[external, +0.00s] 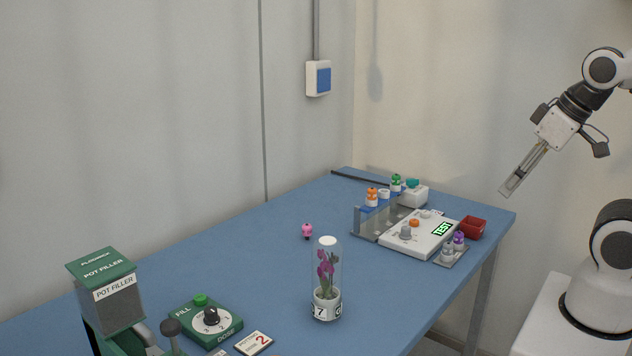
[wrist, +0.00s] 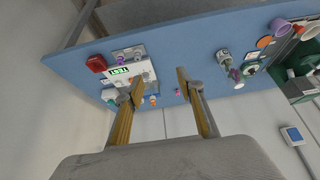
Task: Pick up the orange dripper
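The orange dripper (external: 372,194) is a small white bottle with an orange top. It stands upright in a grey rack (external: 358,221) at the far end of the blue table, left of the green-topped dripper (external: 396,181) and a white-topped one. In the wrist view a small orange-topped thing (wrist: 153,99), probably this dripper, shows just right of the left finger. My gripper (external: 506,191) is high off the table's right end, well apart from the rack. In the wrist view my gripper (wrist: 160,84) has its fingers spread with nothing between them.
A white device with a green display (external: 440,229) stands in front of the rack, near a red tray (external: 472,228) and purple-topped bottle (external: 459,238). A glass-covered orchid (external: 326,280) and pink figure (external: 307,231) stand mid-table. The pot filler (external: 107,295) is near left.

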